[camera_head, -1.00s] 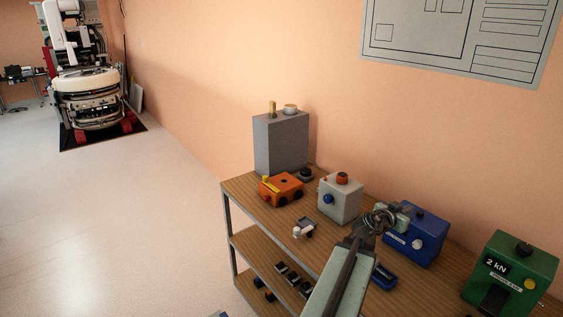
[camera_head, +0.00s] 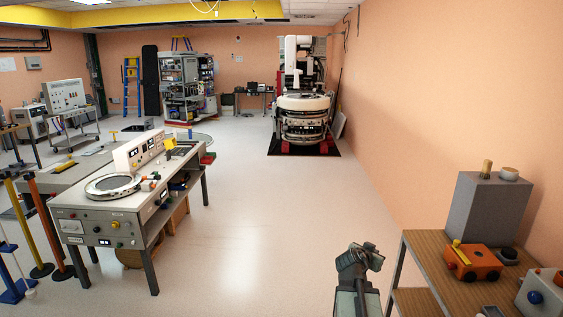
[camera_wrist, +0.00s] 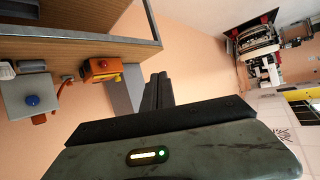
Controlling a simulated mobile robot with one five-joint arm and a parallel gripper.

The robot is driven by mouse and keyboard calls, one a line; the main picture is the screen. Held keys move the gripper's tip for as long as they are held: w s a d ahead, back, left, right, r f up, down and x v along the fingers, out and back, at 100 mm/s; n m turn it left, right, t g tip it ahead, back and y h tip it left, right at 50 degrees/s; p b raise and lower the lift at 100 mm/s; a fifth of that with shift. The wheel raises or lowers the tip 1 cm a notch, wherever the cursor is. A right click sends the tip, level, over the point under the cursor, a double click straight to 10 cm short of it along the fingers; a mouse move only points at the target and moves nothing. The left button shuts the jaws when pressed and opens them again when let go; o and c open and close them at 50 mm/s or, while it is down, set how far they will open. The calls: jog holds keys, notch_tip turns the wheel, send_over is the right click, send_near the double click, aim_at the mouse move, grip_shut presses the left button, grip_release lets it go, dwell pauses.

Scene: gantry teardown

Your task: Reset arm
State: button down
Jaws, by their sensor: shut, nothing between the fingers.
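My gripper (camera_head: 359,257) is at the lower middle of the head view, at the end of my arm, above open floor and left of the wooden shelf (camera_head: 428,245). It is shut and empty. In the wrist view the dark fingers (camera_wrist: 157,92) are together, with nothing held between them.
The shelf at the right holds a grey box (camera_head: 487,215), an orange device (camera_head: 472,262) and a white box with a blue knob (camera_head: 545,292). A control desk (camera_head: 125,210) stands left. A large white machine (camera_head: 304,115) stands at the back. The middle floor is clear.

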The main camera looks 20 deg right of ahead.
jog(key=w+a+f+n+y, duration=0.2)
jog(key=w+a+f, duration=0.1)
jog(key=a, duration=0.9)
jog(key=w+a+f+n+y, duration=0.2)
jog(key=w+a+f+y, duration=0.1)
jog(key=a, duration=0.9)
jog(key=w+a+f+n+y, duration=0.2)
jog(key=w+a+f+n, duration=0.1)
jog(key=a, duration=0.8)
jog(key=s+a+f+n+g+y, duration=0.4)
jog(key=s+a+n+g, duration=0.2)
jog(key=s+a, duration=0.4)
jog(key=a, duration=0.3)
jog(key=shift+s+a, duration=0.15)
jog(key=shift+s, duration=0.25)
jog(key=shift+f, duration=0.1)
